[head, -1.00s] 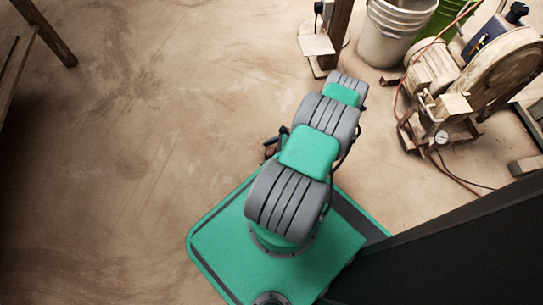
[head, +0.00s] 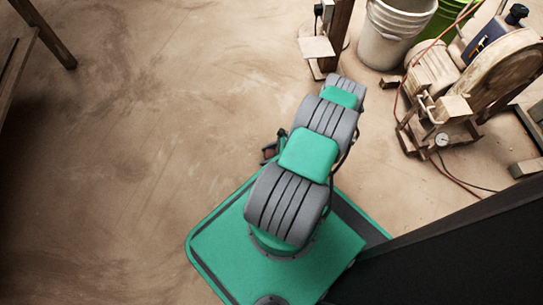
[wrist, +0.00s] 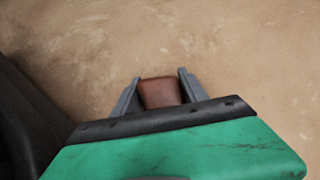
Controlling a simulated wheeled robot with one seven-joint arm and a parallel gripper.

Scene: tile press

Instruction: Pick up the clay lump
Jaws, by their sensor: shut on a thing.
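The clay lump (wrist: 160,92) is a reddish-brown block in the wrist view. My gripper (wrist: 158,85) is shut on it, with one grey finger against its left side and one against its right side. Only the bare floor shows behind the lump in that view.
The brown floor (head: 150,150) is open to the left of my base. White (head: 388,38) and green (head: 445,15) buckets stand at the top right beside a machine with a round housing (head: 505,70). Wooden legs (head: 45,35) stand at the top left. A red cord crosses the floor at right.

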